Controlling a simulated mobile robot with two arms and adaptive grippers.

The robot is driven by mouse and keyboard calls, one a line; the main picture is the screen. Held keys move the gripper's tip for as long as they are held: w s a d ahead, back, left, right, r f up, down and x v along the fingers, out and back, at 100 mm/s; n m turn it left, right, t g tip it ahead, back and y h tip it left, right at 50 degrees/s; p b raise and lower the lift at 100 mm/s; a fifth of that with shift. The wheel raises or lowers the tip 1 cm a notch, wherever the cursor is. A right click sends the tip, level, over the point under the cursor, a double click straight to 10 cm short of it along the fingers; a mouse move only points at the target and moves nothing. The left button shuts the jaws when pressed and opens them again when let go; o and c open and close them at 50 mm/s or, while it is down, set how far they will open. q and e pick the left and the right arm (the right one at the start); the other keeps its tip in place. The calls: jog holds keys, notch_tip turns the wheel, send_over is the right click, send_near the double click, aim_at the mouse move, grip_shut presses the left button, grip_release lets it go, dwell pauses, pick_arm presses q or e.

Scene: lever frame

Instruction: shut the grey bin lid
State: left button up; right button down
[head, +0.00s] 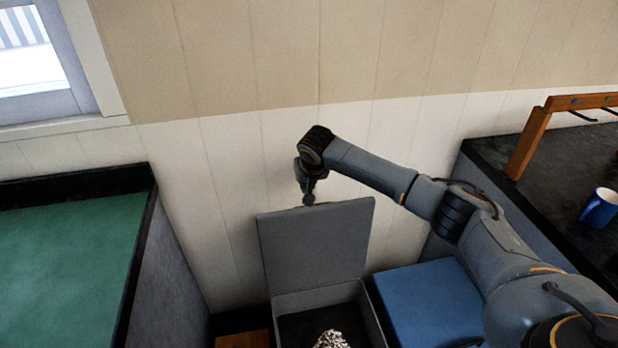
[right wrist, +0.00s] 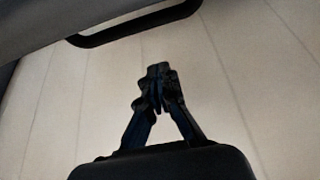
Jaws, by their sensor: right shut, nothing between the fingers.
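The grey bin (head: 364,313) stands on the floor against the wall, with its grey lid (head: 315,246) raised upright at the back. Inside the bin lies a crumpled, silvery-white thing (head: 331,340), cut off by the picture's lower edge. My right gripper (head: 308,199) is at the lid's top edge, left of its middle; I cannot tell if it touches. It is shut and empty. In the right wrist view the shut fingers (right wrist: 158,75) show dark against the wall, with a dark edge and bar above them. My left gripper is not in view.
A blue-lidded box (head: 430,305) stands right of the bin. A dark counter (head: 560,190) on the right holds a blue mug (head: 600,207) and a wooden rack (head: 527,143). A green-topped counter (head: 65,265) is at left. A wooden piece (head: 243,340) lies left of the bin.

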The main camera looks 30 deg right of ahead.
jog(key=shift+s+a+f+p, duration=0.15)
jog(key=shift+s+p, duration=0.1)
jog(key=shift+s, duration=0.35)
jog(key=shift+s+a+f+p, duration=0.15)
jog(key=shift+s+f+p, duration=0.05)
jog(key=shift+s, duration=0.45)
jog(key=shift+s+a+f+p, duration=0.15)
jog(key=shift+s+p, duration=0.1)
jog(key=shift+s, duration=0.35)
